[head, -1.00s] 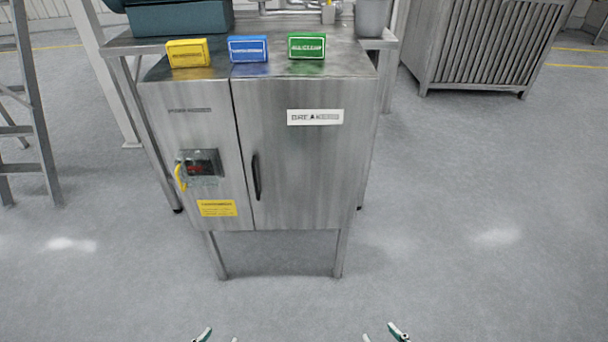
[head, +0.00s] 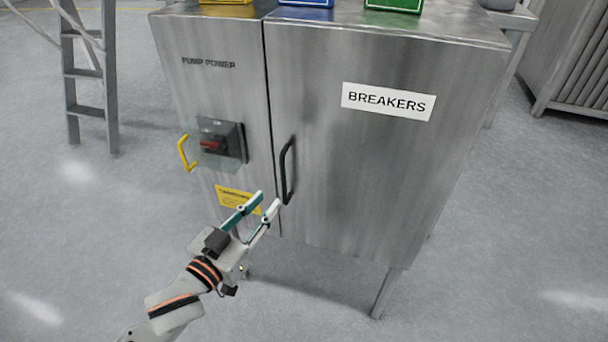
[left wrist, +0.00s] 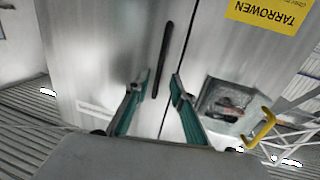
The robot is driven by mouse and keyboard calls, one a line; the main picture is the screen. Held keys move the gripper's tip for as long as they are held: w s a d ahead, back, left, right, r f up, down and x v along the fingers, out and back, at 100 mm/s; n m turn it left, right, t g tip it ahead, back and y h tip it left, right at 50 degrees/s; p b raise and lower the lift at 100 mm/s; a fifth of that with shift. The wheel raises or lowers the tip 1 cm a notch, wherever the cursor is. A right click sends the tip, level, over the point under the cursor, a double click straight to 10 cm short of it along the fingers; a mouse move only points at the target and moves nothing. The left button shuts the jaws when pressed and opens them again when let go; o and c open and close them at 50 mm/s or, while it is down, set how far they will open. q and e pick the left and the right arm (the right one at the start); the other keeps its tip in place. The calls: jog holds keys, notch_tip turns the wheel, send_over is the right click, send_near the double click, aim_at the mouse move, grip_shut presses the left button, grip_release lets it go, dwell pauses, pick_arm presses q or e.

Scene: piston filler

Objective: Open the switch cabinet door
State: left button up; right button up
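The steel switch cabinet (head: 350,170) stands on legs. Its wide right door, labelled BREAKERS (head: 388,102), is shut. A black bar handle (head: 288,170) stands upright at the left edge of that door; it also shows in the left wrist view (left wrist: 162,60). My left gripper (head: 269,200) is open and empty, just left of and below the handle in the head view. In the left wrist view the handle lies ahead of and between the green-sided fingers (left wrist: 152,95), apparently not touched. My right gripper is out of view.
The left panel carries a red-and-black switch (head: 215,144) under a clear cover with a yellow handle (head: 185,153). A yellow label (head: 238,197) sits below. Coloured boxes stand on top. A ladder (head: 88,80) is at the left.

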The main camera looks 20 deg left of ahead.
pick_arm(q)
jog(key=x, duration=0.2)
jog(key=b, duration=0.1)
send_over(285, 201)
jog(key=shift+w+a+r, duration=0.1)
jog(key=shift+w+r, duration=0.15)
jog(key=shift+r, duration=0.15)
grip_shut()
